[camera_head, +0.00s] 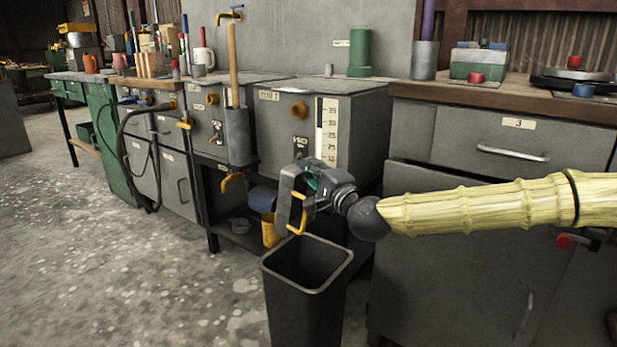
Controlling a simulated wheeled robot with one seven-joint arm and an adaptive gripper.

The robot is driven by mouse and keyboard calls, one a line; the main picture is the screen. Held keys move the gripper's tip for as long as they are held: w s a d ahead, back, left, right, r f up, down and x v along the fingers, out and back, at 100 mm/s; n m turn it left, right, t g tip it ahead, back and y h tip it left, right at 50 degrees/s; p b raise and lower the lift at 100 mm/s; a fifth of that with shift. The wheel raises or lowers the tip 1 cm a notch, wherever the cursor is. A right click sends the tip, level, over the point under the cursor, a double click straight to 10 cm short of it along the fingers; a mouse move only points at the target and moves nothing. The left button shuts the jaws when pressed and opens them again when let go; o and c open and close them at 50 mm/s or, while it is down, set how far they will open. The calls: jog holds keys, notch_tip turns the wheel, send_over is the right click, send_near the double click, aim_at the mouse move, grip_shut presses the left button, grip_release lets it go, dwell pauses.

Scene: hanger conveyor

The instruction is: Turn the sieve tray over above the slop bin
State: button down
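A dark open-topped bin (306,309), which looks like the slop bin, stands upright on the floor in front of the cabinets. Its inside is dark, and I cannot make out any contents. My gripper (296,207) is just above the bin's back rim, at the end of my arm reaching in from the right. It shows grey linkage, a teal part and an orange-yellow piece low down. Its fingers are seen at an angle, and I cannot tell whether they are open or shut. I cannot make out a sieve tray in the gripper or elsewhere.
Behind my gripper stands a grey tank (345,126) with a numbered scale and a brass tap (233,182) to its left. Open speckled floor (150,270) lies to the left of the bin.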

jog(key=shift+s+d+f+m+t+y+b, duration=0.15)
jog(key=shift+d+t+b, duration=0.25)
jog(key=shift+b, duration=1.1)
jog(key=shift+s+d+f+m+t+y+b, duration=0.15)
jog(key=shift+s+d+m+t+b, duration=0.25)
jog(key=shift+b, duration=1.1)
jog(key=shift+r+b, duration=0.3)
jog(key=shift+b, duration=0.2)
jog(key=shift+r+p, duration=0.25)
jog(key=shift+p, duration=0.8)
jog(key=n+g+h+p, duration=0.2)
jog(key=g+p, duration=0.2)
jog(key=p, duration=1.5)
jog(key=shift+n+p, duration=0.35)
jog(key=shift+p, duration=0.05)
jog(key=g+h+p, duration=0.1)
jog(key=p, duration=0.2)
jog(key=shift+p, duration=0.3)
jog(key=shift+f, duration=0.2)
jog(key=shift+r+g+p, duration=0.15)
jog(key=shift+g+p, duration=0.15)
jog(key=shift+p, duration=0.9)
jog(key=n+g+h+p, duration=0.1)
jog(key=g+h+p, duration=0.2)
jog(key=p, duration=1.2)
jog(key=shift+n, duration=0.3)
